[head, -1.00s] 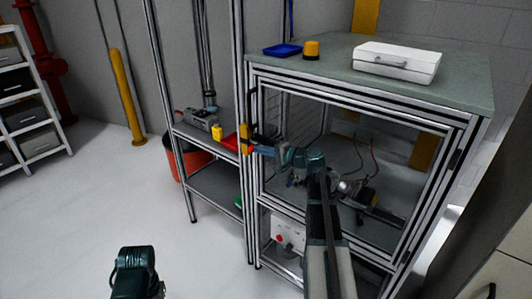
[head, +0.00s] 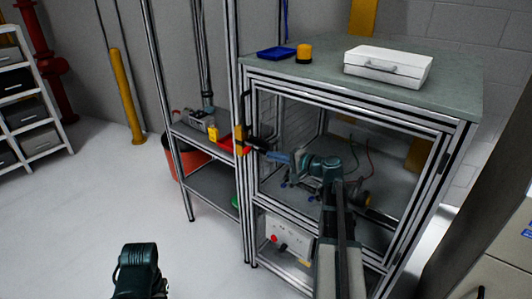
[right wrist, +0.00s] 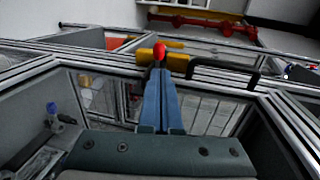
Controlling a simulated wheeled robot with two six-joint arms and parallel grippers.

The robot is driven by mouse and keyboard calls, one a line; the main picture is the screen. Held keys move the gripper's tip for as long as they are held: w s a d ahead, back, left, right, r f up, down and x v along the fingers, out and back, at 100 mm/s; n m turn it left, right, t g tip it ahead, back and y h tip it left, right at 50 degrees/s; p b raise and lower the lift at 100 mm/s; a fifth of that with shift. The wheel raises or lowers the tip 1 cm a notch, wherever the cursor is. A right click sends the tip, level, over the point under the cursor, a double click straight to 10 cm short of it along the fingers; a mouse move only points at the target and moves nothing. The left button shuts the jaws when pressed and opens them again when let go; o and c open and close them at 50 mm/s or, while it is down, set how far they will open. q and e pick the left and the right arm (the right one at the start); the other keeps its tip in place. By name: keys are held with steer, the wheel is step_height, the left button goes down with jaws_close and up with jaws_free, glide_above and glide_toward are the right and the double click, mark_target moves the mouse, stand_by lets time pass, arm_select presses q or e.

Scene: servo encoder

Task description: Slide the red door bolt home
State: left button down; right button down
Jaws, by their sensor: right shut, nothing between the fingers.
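The red bolt knob (right wrist: 159,51) stands on a yellow bolt body (right wrist: 174,62) at the door frame in the right wrist view. In the head view the yellow bolt (head: 240,138) shows on the cabinet's left upright, and the red knob cannot be made out clearly. My right gripper (head: 268,153) is shut and empty, pointing left at the bolt. In the right wrist view its blue fingertips (right wrist: 160,72) are together right at the knob; whether they touch it I cannot tell. Part of my left arm shows at the bottom, without fingers.
The cabinet door has a black handle (head: 250,108) close to the bolt and my fingers. A blue tray (head: 276,54), a yellow cylinder (head: 304,53) and a white case (head: 388,66) stand on the cabinet top. A shelf (head: 208,186) stands left.

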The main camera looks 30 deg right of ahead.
steer(key=shift+p+v, duration=0.35)
steer(key=shift+v, duration=2.25)
steer(key=s+a+f+n+g+p, duration=0.1)
steer(key=a+f+n+g+p, duration=0.15)
steer(key=a, duration=0.65)
steer(key=s+a+f+n+g+y+p, duration=0.15)
steer(key=a+n+g, duration=0.25)
steer(key=a, duration=0.6)
steer(key=s+a+f+n+g+h+p, duration=0.1)
steer(key=s+a+f+n+g, duration=0.2)
steer(key=a, duration=0.6)
steer(key=s+a+f+n+g+h+p, duration=0.1)
steer(key=s+a+n+g+h+p, duration=0.3)
steer(key=s+a+n+h, duration=0.3)
steer(key=s+a+g+h, duration=0.1)
steer(key=s+a, duration=0.3)
steer(key=s, duration=0.3)
steer(key=shift+f+n, duration=0.3)
steer(key=shift+n, duration=0.05)
steer(key=shift+d, duration=0.1)
